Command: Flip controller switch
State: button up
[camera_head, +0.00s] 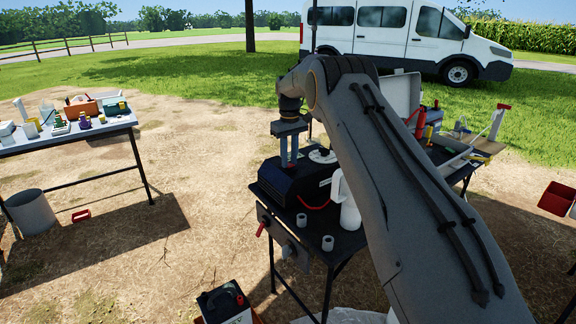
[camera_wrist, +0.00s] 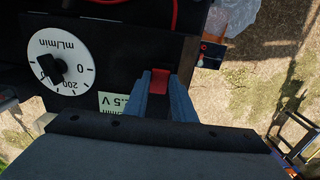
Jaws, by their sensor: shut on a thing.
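The controller is a black box (camera_head: 285,183) on the small dark table in the head view. In the wrist view its panel (camera_wrist: 120,55) fills the upper left, with a white mL/min dial (camera_wrist: 62,48) and a red switch (camera_wrist: 160,78). My gripper (camera_head: 289,164) points down over the controller. In the wrist view my gripper's grey fingertips (camera_wrist: 160,84) stand on either side of the red switch and are shut on it. The fingers hide part of the switch, so its on or off position cannot be told.
A white jug (camera_head: 349,208) and two small grey cups (camera_head: 328,243) stand beside the controller. A black box with a red part (camera_head: 225,303) is on the ground in front. A laden table (camera_head: 65,140) stands left and another right.

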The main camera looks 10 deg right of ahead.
aim_at(289, 165)
jog(key=shift+a+f, duration=0.15)
jog(key=shift+a, duration=0.1)
jog(key=o, duration=1.1)
jog(key=shift+a, duration=0.1)
jog(key=shift+c, duration=0.2)
jog(key=shift+d, duration=0.3)
notch_tip(289, 165, up, 7)
jog(key=shift+b, duration=0.85)
jog(key=shift+r, duration=0.45)
jog(key=shift+s, duration=0.1)
